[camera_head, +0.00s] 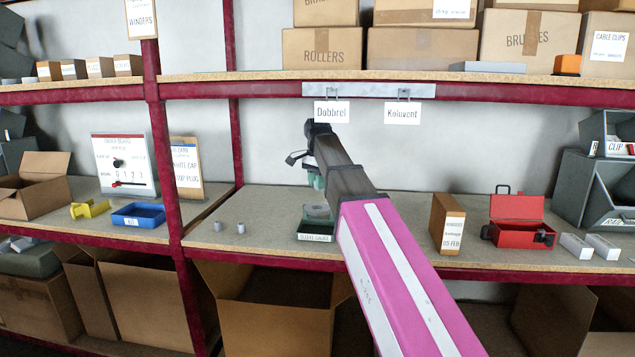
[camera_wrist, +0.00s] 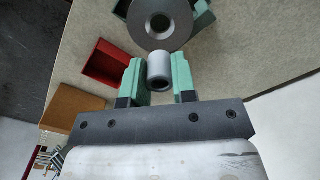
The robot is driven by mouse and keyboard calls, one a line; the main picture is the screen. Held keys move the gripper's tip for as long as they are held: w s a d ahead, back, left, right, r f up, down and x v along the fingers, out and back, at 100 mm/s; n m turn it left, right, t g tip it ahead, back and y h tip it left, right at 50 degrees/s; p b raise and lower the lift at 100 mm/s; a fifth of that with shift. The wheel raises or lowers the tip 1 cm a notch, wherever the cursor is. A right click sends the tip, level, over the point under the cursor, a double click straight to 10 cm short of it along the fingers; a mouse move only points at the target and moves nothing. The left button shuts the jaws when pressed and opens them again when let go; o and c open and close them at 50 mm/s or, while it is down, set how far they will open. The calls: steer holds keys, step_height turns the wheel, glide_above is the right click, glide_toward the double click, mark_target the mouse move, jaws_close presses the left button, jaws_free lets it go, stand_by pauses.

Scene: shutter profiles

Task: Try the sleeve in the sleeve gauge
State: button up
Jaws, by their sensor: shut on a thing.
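In the wrist view my gripper (camera_wrist: 158,82), with its green fingers, is shut on a grey hollow sleeve (camera_wrist: 159,66). The sleeve gauge, a dark green block with a grey ring, shows its ring (camera_wrist: 178,33) just beyond the sleeve; the ring's hole is open and dark. In the head view the sleeve gauge (camera_head: 316,236) stands at the front of the middle shelf, and my gripper (camera_head: 317,178) is above it, partly behind my arm. The held sleeve cannot be made out there. The sleeve appears outside the ring; whether they touch I cannot tell.
Two small grey sleeves (camera_head: 241,229) stand left of the gauge. A brown box (camera_head: 447,222) and an open red box (camera_head: 518,232) stand to the right. A blue tray (camera_head: 138,215) lies beyond the left post. Shelf board around the gauge is mostly clear.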

step_height(320, 180, down, 7)
steer(key=shift+r, duration=0.2)
stand_by(0.8)
steer(key=shift+f, duration=0.2)
stand_by(0.7)
stand_by(0.4)
steer(key=o, duration=1)
steer(key=shift+r, duration=0.1)
step_height(320, 180, up, 11)
steer(key=shift+f, duration=0.2)
